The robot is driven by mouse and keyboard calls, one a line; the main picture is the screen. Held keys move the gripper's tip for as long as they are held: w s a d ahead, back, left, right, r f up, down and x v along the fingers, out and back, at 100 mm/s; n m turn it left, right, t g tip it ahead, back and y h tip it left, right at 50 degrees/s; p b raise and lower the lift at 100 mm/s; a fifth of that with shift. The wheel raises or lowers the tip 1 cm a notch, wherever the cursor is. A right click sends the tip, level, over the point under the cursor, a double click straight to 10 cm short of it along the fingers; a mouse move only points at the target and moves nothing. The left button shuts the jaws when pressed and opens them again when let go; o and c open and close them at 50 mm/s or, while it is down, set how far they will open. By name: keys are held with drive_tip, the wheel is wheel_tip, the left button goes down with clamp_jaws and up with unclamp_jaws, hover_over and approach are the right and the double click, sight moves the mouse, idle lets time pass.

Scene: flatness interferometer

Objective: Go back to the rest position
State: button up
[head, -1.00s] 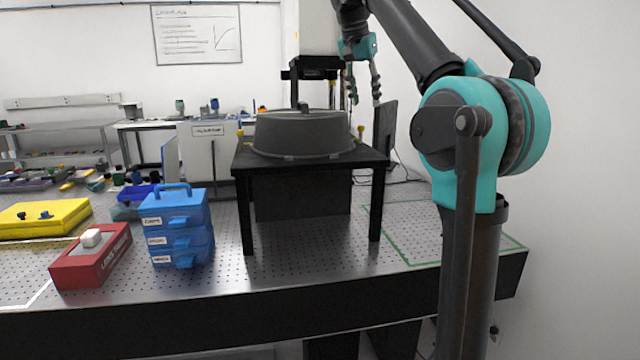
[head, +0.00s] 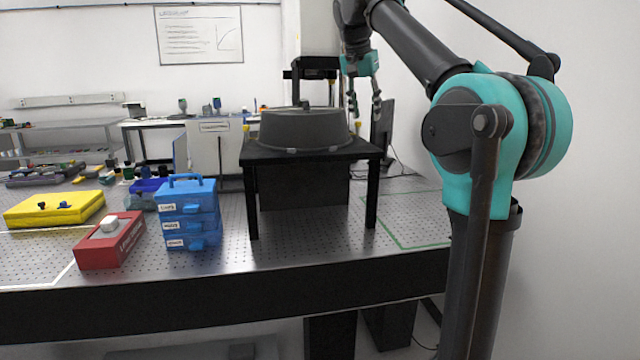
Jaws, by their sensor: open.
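My gripper (head: 364,112) hangs at the end of my raised arm, in the upper middle of the head view. Its two dark fingers point down and stand apart, with nothing seen between them. It appears at the right side of the black stand (head: 262,158), beside the grey round lidded housing (head: 303,130) on that stand. How far in depth it is from the housing I cannot tell. My arm comes down the right of the view.
A blue drawer box (head: 188,212), a red box (head: 110,240) with a white block on top, and a yellow case (head: 55,208) stand on the left of the perforated table (head: 300,265). A green-outlined area (head: 410,225) right of the stand is bare.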

drive_tip(key=s+d+f+n+y, duration=0.15)
drive_tip(key=s+f, duration=0.25)
drive_tip(key=f, duration=1)
drive_tip(key=s+d+f+n, duration=0.2)
drive_tip(key=s+d+f, duration=0.15)
drive_tip(key=f, duration=1.05)
drive_tip(key=s+d+f+n, duration=0.2)
drive_tip(key=s+f+n, duration=0.1)
drive_tip(key=s+f, duration=1.8)
wheel_tip(320, 180, down, 2)
drive_tip(key=shift+f+y, duration=0.2)
drive_tip(key=shift+y, duration=0.25)
